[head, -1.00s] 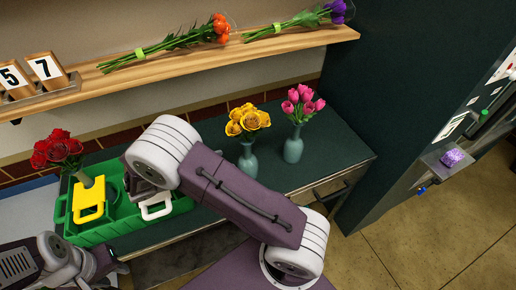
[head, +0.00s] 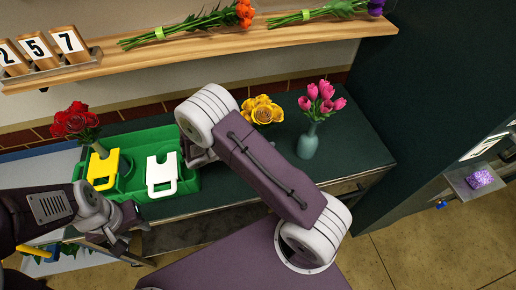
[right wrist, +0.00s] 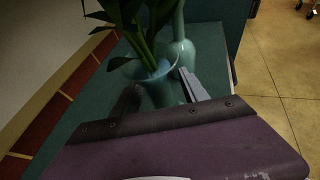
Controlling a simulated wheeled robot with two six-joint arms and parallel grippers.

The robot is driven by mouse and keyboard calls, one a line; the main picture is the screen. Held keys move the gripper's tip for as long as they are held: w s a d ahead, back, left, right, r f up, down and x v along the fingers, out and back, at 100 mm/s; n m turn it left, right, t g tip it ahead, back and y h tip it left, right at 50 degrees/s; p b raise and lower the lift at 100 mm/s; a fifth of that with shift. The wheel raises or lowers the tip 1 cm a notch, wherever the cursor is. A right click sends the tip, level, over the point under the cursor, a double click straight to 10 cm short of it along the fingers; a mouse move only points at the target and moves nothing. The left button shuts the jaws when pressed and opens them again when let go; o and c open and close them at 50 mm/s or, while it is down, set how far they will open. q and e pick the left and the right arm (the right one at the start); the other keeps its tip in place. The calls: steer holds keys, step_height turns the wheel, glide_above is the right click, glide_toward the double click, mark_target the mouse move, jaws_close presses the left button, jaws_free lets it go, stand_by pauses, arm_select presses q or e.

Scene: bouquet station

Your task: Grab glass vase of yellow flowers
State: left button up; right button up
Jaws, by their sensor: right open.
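The yellow flowers (head: 262,110) show above my right arm in the head view; their vase is hidden behind that arm. In the right wrist view, a pale blue-green glass vase (right wrist: 161,88) with green stems (right wrist: 146,45) is close in front of my right gripper (right wrist: 160,82). Its flower heads are out of frame. The gripper is open, with one finger to each side of the vase in the picture; contact cannot be told. My left gripper (head: 128,232) is low at the left, in front of the counter; its jaw state is unclear.
A second vase (head: 308,143) with pink tulips (head: 320,98) stands close to the right; its vase also shows behind in the right wrist view (right wrist: 182,52). A green crate (head: 136,188) holds yellow and white pieces. Red roses (head: 75,122) stand left. A wooden shelf (head: 200,42) runs above.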

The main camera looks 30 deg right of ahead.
steer(key=shift+x, duration=0.9)
steer(key=shift+a, duration=0.15)
jaws_close()
steer(key=shift+r, duration=0.1)
stand_by(0.4)
